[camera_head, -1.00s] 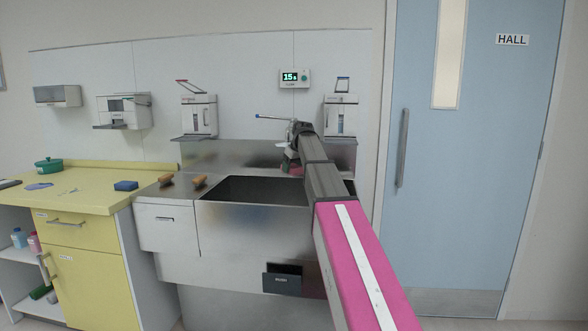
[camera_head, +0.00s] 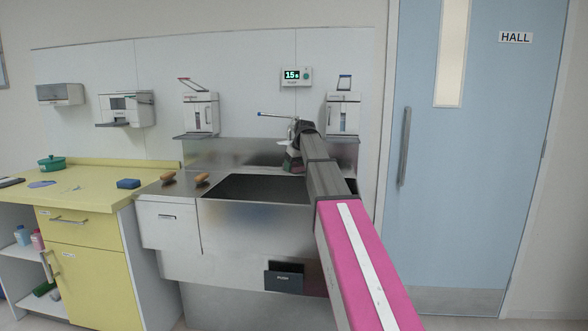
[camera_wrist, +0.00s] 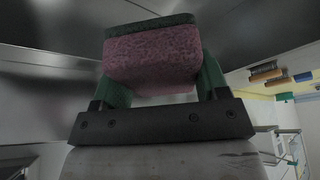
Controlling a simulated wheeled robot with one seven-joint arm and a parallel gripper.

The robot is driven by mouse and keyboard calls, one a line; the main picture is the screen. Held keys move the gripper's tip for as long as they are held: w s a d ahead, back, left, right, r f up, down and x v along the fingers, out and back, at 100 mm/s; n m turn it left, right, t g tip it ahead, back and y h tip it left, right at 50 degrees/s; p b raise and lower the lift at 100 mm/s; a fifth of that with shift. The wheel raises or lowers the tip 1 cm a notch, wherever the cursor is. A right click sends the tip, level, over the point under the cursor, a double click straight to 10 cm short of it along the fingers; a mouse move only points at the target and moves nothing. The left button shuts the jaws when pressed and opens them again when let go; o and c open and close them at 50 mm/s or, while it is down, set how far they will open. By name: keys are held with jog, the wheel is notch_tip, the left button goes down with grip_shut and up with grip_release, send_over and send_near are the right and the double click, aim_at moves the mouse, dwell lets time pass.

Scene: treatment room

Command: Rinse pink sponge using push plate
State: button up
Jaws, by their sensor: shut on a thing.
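In the wrist view, the pink sponge (camera_wrist: 150,60) with a dark green scrub layer sits between the two green fingers of my gripper (camera_wrist: 160,80). My gripper is shut on it from both sides. In the head view, my gripper (camera_head: 292,161) is over the back of the steel sink (camera_head: 262,215), near the tap. My arm hides part of the basin there, and the sponge's details are too small to tell. The dark push plate (camera_head: 284,278), marked PUSH, is low on the sink's front panel. No water can be made out.
A blue-tipped lever (camera_head: 275,115) stands out above the sink. A green timer display (camera_head: 292,75) hangs on the wall. Two wooden-handled brushes (camera_head: 202,179) lie on the ledge left of the basin. A blue sponge (camera_head: 128,183) lies on the yellow counter (camera_head: 90,190). A blue door (camera_head: 465,180) is at right.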

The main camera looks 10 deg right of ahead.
aim_at(298, 169)
jog(key=shift+s, duration=3.55)
jog(key=s+r, duration=0.4)
jog(key=s, duration=0.1)
jog(key=shift+a, duration=0.1)
